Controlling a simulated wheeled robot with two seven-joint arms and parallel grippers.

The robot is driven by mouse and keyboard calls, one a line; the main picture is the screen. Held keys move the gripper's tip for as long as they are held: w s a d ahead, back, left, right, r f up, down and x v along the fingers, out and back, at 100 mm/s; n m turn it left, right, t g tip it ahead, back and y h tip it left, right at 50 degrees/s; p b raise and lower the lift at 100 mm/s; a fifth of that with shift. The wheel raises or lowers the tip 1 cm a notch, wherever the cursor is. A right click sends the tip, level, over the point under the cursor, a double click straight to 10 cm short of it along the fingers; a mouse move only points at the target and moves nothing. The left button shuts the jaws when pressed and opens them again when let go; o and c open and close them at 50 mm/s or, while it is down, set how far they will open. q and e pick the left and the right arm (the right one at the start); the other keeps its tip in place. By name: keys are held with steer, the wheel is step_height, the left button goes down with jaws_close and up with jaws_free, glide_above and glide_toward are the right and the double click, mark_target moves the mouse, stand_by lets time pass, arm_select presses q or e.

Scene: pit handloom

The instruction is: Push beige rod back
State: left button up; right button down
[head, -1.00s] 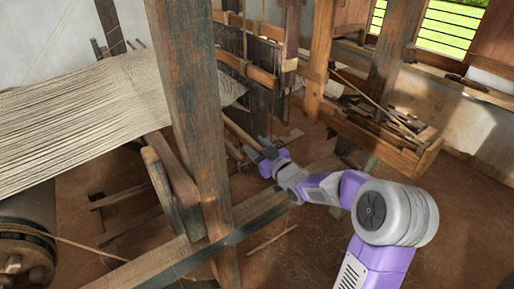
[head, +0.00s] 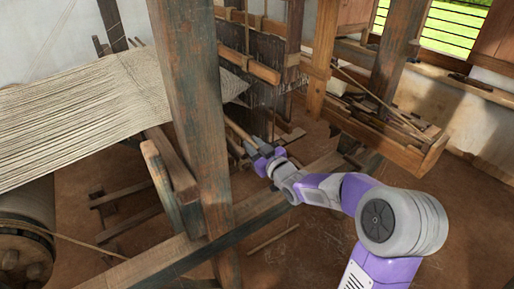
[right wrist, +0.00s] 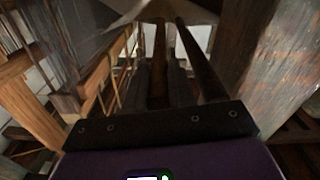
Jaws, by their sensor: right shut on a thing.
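The beige rod (head: 237,129) is a slim, pale wooden bar behind the big front post, beside the cloth's right end. My right gripper (head: 257,147) is at the rod's near end and shut on it. In the right wrist view, a rod (right wrist: 158,62) runs away from me between the two dark fingers (right wrist: 158,90), and looks dark in the shade. A second rod (right wrist: 199,60) runs beside it on the right, outside the fingers. The rod's far end is hidden under the cloth. My left gripper is not in view.
A thick wooden post (head: 190,120) stands just left of my right gripper. The striped cloth (head: 80,115) stretches to the left. A low beam (head: 262,203) crosses below my arm. A wooden trough (head: 400,150) lies at right.

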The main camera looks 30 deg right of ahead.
steer(key=shift+a, duration=0.15)
steer(key=c, duration=1)
jaws_free()
steer(key=shift+a, duration=0.15)
steer(key=shift+o, duration=0.2)
steer(key=shift+d+r+p, duration=0.1)
steer(key=shift+d+p, duration=0.3)
steer(key=shift+p, duration=0.1)
steer(key=s+d+p, duration=0.2)
steer(key=s, duration=0.5)
steer(key=a+f+m+g+p, duration=0.2)
steer(key=a+f+g, duration=0.15)
steer(key=f, duration=0.45)
steer(key=a+f+m+g+p, duration=0.2)
steer(key=a+f+p, duration=0.15)
steer(key=f, duration=0.45)
steer(key=s+a+f+m+g+y+p, duration=0.1)
steer(key=s+a+f+g+y+p, duration=0.1)
steer(key=s+a+f+g, duration=0.4)
steer(key=s+a+f+p, duration=0.1)
steer(key=s+a+f, duration=0.2)
steer(key=a+f, duration=0.1)
steer(key=shift+a+f, duration=0.25)
steer(key=shift+a, duration=0.35)
